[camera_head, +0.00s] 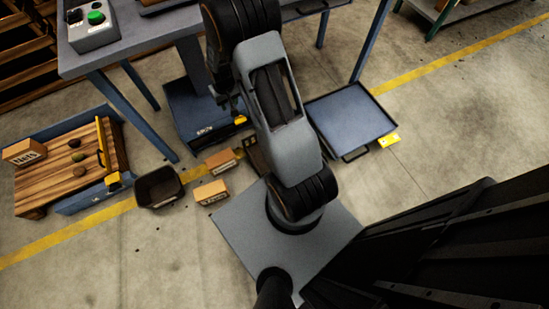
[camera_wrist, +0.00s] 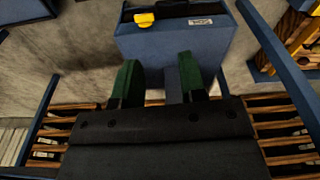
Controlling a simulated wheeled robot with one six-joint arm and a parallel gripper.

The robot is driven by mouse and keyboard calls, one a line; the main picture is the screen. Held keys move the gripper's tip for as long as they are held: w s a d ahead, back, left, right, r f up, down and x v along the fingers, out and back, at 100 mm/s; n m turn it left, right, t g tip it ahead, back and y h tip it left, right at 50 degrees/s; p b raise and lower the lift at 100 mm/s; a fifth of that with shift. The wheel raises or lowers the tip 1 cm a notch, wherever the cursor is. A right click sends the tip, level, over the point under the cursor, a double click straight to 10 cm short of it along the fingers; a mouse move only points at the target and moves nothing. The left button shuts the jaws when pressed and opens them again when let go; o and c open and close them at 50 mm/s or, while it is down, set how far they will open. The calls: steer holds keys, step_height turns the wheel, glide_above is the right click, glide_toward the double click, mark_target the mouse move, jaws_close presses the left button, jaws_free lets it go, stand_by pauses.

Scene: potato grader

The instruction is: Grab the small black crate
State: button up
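The small black crate (camera_head: 160,187) stands on the concrete floor at the lower left in the head view. It looks open-topped and dark inside, and sits on the yellow floor line. I do not see it in the wrist view. My gripper shows in the wrist view (camera_wrist: 158,84) as two green fingers with a clear gap between them. It is open and nothing is between the fingers. It points toward a blue box and is apart from the crate. In the head view my arm covers much of the middle, and the fingers are hard to make out.
A blue box with a yellow latch (camera_wrist: 168,45) is ahead of the fingers. A wooden-topped cart (camera_head: 45,188) is left of the crate. Small cardboard boxes (camera_head: 211,192) lie right of it. A worktable (camera_head: 140,42) stands behind. A blue platform (camera_head: 350,125) is at right. Floor before the crate is mostly clear.

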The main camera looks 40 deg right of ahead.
steer(key=shift+m+g, duration=0.4)
steer(key=shift+g, duration=0.2)
steer(key=s+d+f+b, duration=0.1)
steer(key=f+b, duration=0.2)
steer(key=f, duration=1)
steer(key=d+f+b, duration=0.1)
steer(key=f+b, duration=0.3)
steer(key=f, duration=0.9)
steer(key=s+d+f+b, duration=0.1)
steer(key=f+b, duration=0.3)
steer(key=f, duration=1)
steer(key=shift+s, duration=0.35)
steer(key=shift+f+b, duration=2)
steer(key=shift+f, duration=1.2)
steer(key=shift+s, duration=0.1)
jaws_close()
steer(key=shift+r, duration=0.1)
